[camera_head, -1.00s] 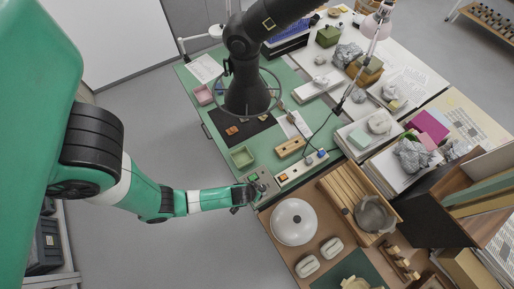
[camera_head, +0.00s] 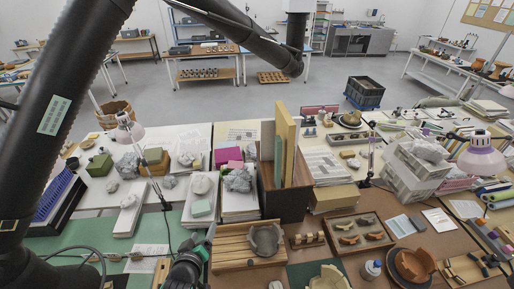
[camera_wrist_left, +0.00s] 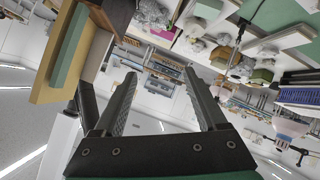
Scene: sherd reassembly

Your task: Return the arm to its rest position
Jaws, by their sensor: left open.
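My left gripper (camera_head: 197,245) is at the bottom of the head view, left of the slatted wooden board (camera_head: 228,247). Its dark fingers point up and away in that picture. In the left wrist view the two fingers (camera_wrist_left: 160,80) stand wide apart with nothing between them, so it is open and empty. A grey broken vessel (camera_head: 265,238) sits on the wooden board, apart from the gripper. My right gripper is not in view.
A dark upright rack with boards (camera_head: 285,200) stands beyond the wooden board. A tray of sherds (camera_head: 358,235) lies to the right. A black jointed boom (camera_head: 65,110) crosses the left and top. A lamp (camera_head: 126,130) stands at the left. Open floor lies beyond the tables.

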